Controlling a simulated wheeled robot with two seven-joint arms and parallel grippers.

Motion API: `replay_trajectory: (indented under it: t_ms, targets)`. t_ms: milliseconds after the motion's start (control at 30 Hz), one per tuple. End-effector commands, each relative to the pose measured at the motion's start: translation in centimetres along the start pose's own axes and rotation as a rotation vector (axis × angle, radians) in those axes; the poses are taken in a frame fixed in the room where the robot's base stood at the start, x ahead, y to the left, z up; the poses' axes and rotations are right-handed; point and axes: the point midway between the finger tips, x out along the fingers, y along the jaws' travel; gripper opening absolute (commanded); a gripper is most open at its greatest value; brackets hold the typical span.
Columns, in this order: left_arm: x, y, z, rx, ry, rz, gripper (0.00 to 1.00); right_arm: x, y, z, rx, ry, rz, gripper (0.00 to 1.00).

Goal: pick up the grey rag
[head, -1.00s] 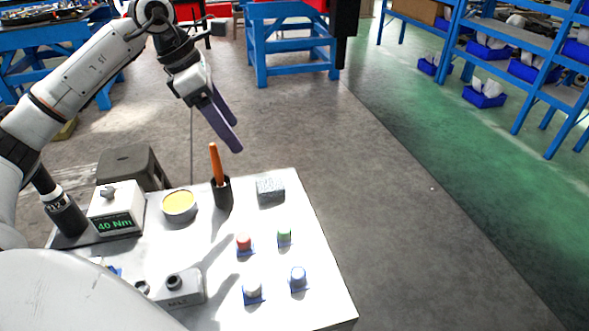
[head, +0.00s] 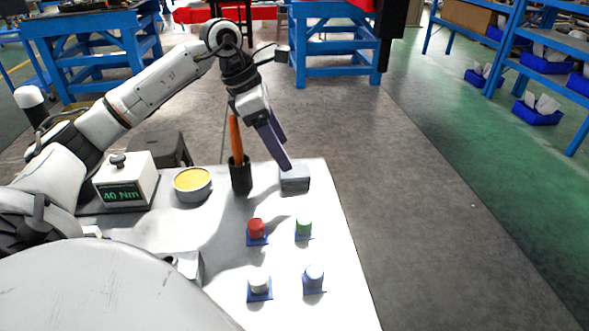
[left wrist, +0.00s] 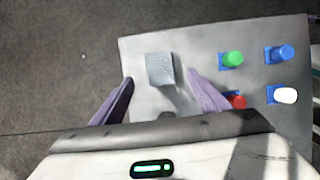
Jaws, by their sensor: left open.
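The grey rag (head: 294,181) is a small speckled block-like piece lying on the white table (head: 345,270), near its far right corner. In the left wrist view the rag (left wrist: 160,69) lies ahead of and between the two purple fingers. The fingers look apart from the rag.
A black cup (head: 241,178) with an orange-handled tool (head: 236,138) stands close left of the rag. Left of it are a yellow-filled bowl (head: 192,184) and a "40 Nm" box (head: 125,182). Red (head: 257,228), green (head: 303,226), white (head: 259,281) and blue (head: 314,275) capped pieces stand in front.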

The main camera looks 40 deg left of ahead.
Motion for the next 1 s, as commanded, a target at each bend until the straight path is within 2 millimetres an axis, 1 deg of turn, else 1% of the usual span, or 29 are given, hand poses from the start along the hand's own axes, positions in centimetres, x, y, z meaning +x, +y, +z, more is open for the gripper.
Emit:
replay_trajectory:
  t_ms: [33, 267, 400, 500, 600, 733, 767, 1000]
  targets:
    - [0.7, 0.0, 0.0, 0.000, 0.001, -0.001, 0.69, 0.1, 0.0, 0.0, 0.001, 0.001, 0.000, 0.77]
    - [2.6, 0.0, 0.0, -0.001, 0.001, -0.001, 0.69, 0.1, 0.0, 0.1, 0.002, 0.002, 0.000, 0.77]
    - [4.8, -0.1, 0.0, -0.001, 0.000, -0.003, 0.69, 0.2, 0.1, 0.1, 0.003, 0.002, 0.000, 0.77]
    - [6.1, 0.0, 0.0, 0.000, 0.001, -0.001, 0.69, 0.2, 0.1, 0.1, 0.003, 0.002, 0.000, 0.77]
    - [6.5, 0.0, 0.0, 0.001, 0.000, 0.000, 0.69, 0.2, 0.1, 0.1, 0.003, 0.003, 0.000, 0.77]
    - [6.4, 0.0, 0.0, 0.000, 0.000, 0.001, 0.69, 0.2, 0.1, 0.1, 0.003, 0.003, 0.001, 0.77]
    - [6.4, 0.0, 0.0, 0.000, 0.000, 0.001, 0.67, 0.2, 0.1, 0.1, 0.003, 0.003, 0.001, 0.77]
    - [6.4, 0.0, 0.0, 0.000, 0.000, 0.001, 0.27, 0.2, 0.1, 0.1, 0.003, 0.003, 0.001, 0.77]
